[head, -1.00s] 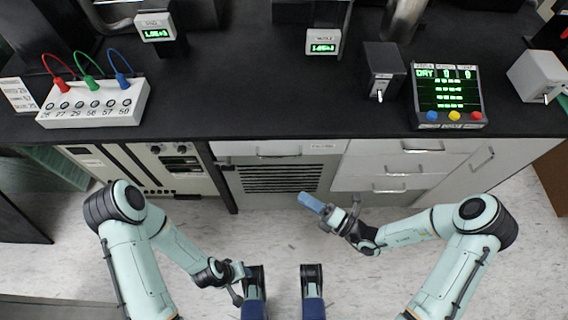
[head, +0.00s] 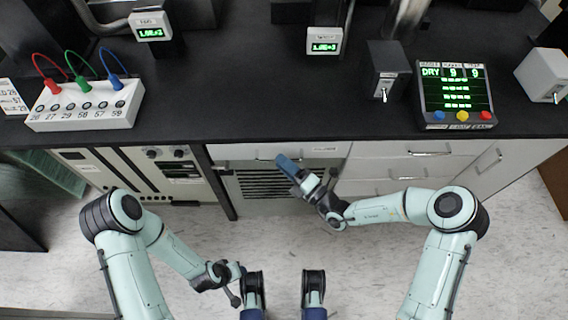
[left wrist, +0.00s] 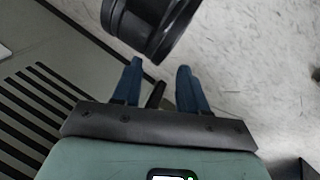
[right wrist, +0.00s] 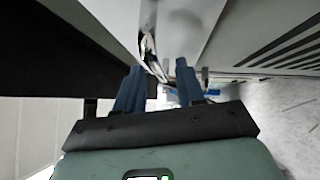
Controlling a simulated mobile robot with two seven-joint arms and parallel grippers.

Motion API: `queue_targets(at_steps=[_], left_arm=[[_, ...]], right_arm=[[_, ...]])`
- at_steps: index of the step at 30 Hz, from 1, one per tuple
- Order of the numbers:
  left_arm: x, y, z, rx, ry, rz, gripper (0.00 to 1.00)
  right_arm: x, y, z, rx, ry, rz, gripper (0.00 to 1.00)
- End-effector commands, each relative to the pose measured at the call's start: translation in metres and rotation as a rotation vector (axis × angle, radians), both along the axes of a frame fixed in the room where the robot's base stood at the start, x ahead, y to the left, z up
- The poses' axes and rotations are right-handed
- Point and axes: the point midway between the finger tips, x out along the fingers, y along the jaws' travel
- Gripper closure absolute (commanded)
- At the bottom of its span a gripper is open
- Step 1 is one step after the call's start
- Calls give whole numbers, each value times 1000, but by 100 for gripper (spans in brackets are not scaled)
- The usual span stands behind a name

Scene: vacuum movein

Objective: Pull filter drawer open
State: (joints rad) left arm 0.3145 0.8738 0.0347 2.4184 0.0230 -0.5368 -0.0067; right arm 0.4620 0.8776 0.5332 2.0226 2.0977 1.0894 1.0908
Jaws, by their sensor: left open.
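The filter drawer (head: 240,152) is a pale drawer front with a small label, under the black counter. It looks shut. Its metal bar handle is partly hidden by my right gripper (head: 284,160) in the head view. In the right wrist view the curved handle (right wrist: 147,40) shows at the fingertips of my right gripper (right wrist: 158,68). Its blue fingers are apart, and I cannot tell whether they touch the handle. My left gripper (left wrist: 157,65) is open and empty, low over the floor and away from the drawer.
A slatted vent panel (head: 270,184) lies below the drawer. More drawers with handles (head: 428,153) stand to the right, and a panelled cabinet (head: 135,168) to the left. The counter (head: 250,110) carries a cable box (head: 85,107) and a display (head: 455,95). The floor in front is clear.

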Motion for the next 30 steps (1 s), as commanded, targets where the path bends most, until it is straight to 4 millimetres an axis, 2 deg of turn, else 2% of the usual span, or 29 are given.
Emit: queue_targets(at_steps=[10, 11, 12, 14, 23, 26, 30], left_arm=[[2, 1, -1, 2, -4, 1, 57], [2, 1, -1, 2, -4, 1, 57], [2, 1, -1, 2, -4, 1, 57], [2, 1, -1, 2, -4, 1, 57], [-1, -1, 2, -2, 3, -2, 57], [-9, -5, 9, -12, 23, -11, 57], [-29, -14, 27, -37, 75, -32, 57]], right_arm=[[3, 3, 1, 0, 0, 0, 62], [3, 3, 1, 0, 0, 0, 68], [3, 3, 1, 0, 0, 0, 81], [3, 3, 1, 0, 0, 0, 100], [0, 3, 2, 1, 1, 0, 100], [-7, 3, 3, 2, 4, 1, 100], [-26, 3, 4, 1, 7, 0, 100]])
